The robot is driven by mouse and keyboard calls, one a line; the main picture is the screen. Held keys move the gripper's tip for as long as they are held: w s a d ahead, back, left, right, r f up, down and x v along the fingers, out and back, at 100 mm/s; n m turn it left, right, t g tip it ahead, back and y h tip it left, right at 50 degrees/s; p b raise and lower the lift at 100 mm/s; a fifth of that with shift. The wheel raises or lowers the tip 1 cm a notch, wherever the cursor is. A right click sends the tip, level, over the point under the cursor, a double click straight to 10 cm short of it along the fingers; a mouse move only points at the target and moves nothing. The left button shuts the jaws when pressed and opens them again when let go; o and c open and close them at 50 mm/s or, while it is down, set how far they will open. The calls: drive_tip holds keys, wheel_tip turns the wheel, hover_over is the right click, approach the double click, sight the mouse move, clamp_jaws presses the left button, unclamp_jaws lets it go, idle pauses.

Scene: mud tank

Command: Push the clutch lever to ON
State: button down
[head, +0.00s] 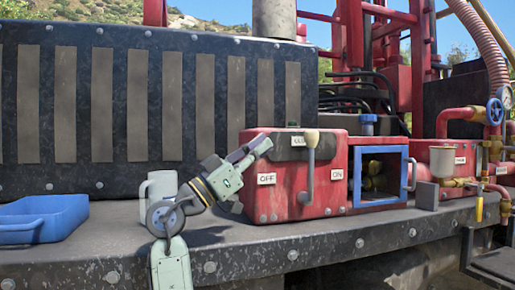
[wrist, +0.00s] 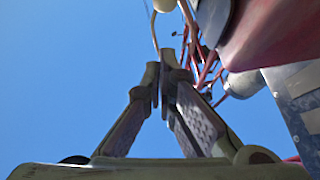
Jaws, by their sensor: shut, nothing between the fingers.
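The clutch lever (head: 308,175) is a grey arm with a pale knob on the front of a red box (head: 275,195). It stands nearly upright between the OFF label (head: 266,179) at left and the ON label (head: 337,174) at right. My gripper (head: 266,144) is shut and empty, tilted up to the right, and appears left of the knob with a visible gap. In the wrist view the closed fingertips (wrist: 165,72) point up against sky, and a pale rounded shape at the top edge may be the knob.
A blue-framed opening (head: 384,200) with brass fittings adjoins the box at right. A grey mug (head: 160,186) and a blue tray (head: 45,215) stand on the ledge at left. Pipes and a blue valve wheel (head: 495,111) are at far right.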

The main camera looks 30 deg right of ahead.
drive_tip(key=d+r+p, duration=0.2)
drive_tip(key=d+p, duration=0.1)
drive_tip(key=d, duration=0.6)
drive_tip(key=shift+s+r, duration=0.25)
drive_tip(key=shift+d, duration=0.1)
drive_tip(key=s+d, duration=0.2)
drive_tip(key=d, duration=0.6)
drive_tip(key=shift+r, duration=0.3)
drive_tip(key=shift+d, duration=0.1)
idle(0.5)
